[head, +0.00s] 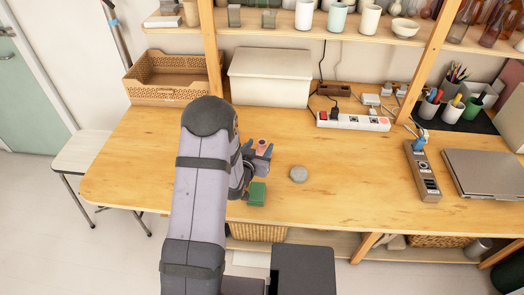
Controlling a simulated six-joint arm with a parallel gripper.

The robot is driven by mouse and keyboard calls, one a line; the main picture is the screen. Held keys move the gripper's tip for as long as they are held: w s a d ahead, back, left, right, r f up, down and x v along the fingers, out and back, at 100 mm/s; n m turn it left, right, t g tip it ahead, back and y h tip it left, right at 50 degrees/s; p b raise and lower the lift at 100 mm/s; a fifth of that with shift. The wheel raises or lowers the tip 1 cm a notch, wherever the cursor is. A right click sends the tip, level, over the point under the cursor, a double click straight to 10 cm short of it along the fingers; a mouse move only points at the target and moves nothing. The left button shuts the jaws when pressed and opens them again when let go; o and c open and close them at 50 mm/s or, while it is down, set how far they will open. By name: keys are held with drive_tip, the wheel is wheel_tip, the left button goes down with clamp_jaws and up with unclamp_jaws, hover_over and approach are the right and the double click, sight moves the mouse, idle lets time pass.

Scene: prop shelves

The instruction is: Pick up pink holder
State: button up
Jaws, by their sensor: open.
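A small pink thing (262,146), likely the pink holder, shows on the wooden table (340,205) right of my arm's end. My gripper (259,152) is open, with its dark fingers at the pink thing. Part of the pink thing is hidden by the gripper. I cannot tell whether the fingers touch it or stand around it.
A green block (257,194) stands just in front of my gripper, near the table's front edge. A grey round thing (299,174) lies to the right. Behind are a white box (270,78) and a power strip (352,122). The table's middle right is clear.

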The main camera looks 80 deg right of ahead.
sight(263, 141)
drive_tip(key=shift+p+x, duration=0.65)
drive_tip(key=shift+x, duration=1.4)
clamp_jaws()
